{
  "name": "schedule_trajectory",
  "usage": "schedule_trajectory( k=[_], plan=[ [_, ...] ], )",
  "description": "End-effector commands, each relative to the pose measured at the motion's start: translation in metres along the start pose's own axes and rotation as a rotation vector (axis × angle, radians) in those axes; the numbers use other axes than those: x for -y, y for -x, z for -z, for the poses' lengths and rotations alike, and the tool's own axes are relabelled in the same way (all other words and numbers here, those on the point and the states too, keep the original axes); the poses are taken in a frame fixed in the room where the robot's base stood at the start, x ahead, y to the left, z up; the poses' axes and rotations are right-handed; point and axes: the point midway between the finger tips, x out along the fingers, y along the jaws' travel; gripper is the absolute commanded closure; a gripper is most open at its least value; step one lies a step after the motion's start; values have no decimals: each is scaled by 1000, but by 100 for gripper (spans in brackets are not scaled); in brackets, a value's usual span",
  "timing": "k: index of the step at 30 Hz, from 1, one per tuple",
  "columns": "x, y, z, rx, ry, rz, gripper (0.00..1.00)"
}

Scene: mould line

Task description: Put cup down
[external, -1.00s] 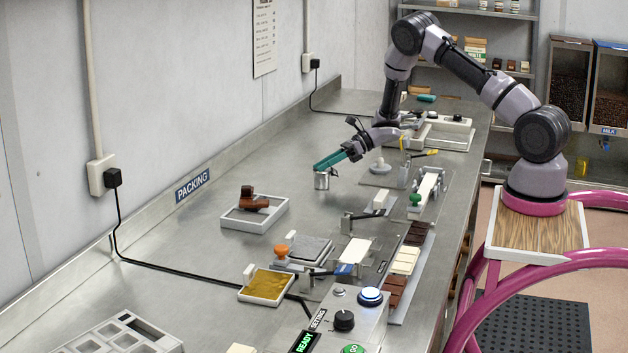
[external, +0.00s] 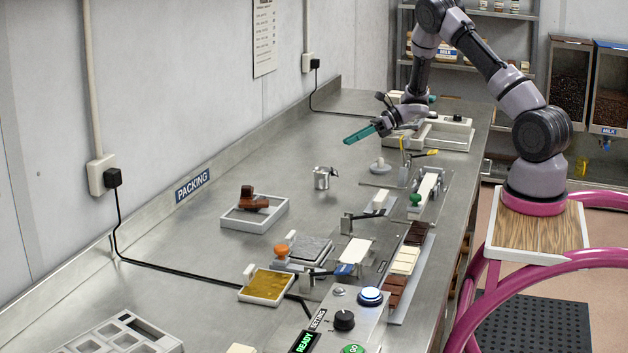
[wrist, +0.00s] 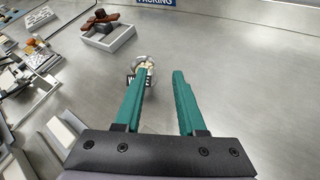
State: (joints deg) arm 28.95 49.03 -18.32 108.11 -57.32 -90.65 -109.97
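The metal cup (external: 322,178) stands upright on the steel worktop, beyond the white tray with the brown piece. In the wrist view the cup (wrist: 143,66) shows just past the tip of the left finger, with pale contents and a dark label. My gripper (external: 352,138) has teal fingers and is up and back from the cup, apart from it. In the wrist view my gripper (wrist: 160,80) has its two fingers spread with bare worktop between them, holding nothing.
A white tray (external: 226,220) holds a brown moulded piece (external: 253,202). A small white knobbed item (external: 380,166) and a fixture with a green knob (external: 415,199) stand right of the cup. The worktop left of and behind the cup is clear.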

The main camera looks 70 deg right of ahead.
Motion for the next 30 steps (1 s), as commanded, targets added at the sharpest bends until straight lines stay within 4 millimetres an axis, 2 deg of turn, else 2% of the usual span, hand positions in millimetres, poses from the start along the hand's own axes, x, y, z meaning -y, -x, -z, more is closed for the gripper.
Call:
schedule_trajectory(
  k=[1, 2, 5, 6, 9, 12, 15, 19, 23, 26, 30],
  plan=[
    [1, 0, -26, 21, -43, 48, 60],
    [2, 0, -41, 35, -87, 87, 60],
    [2, 5, -104, 119, -295, 237, 60],
    [-1, 10, -130, 166, -398, 297, 60],
    [-17, 27, -184, 298, -668, 413, 60],
    [-42, 50, -224, 442, -959, 489, 60],
    [-76, 74, -248, 587, -1269, 527, 60],
    [-133, 106, -259, 758, -1690, 530, 60],
    [-201, 133, -248, 889, -2129, 502, 60],
    [-260, 149, -226, 952, -2475, 477, 60],
    [-345, 169, -186, 978, -2942, 474, 60]
  ],
)
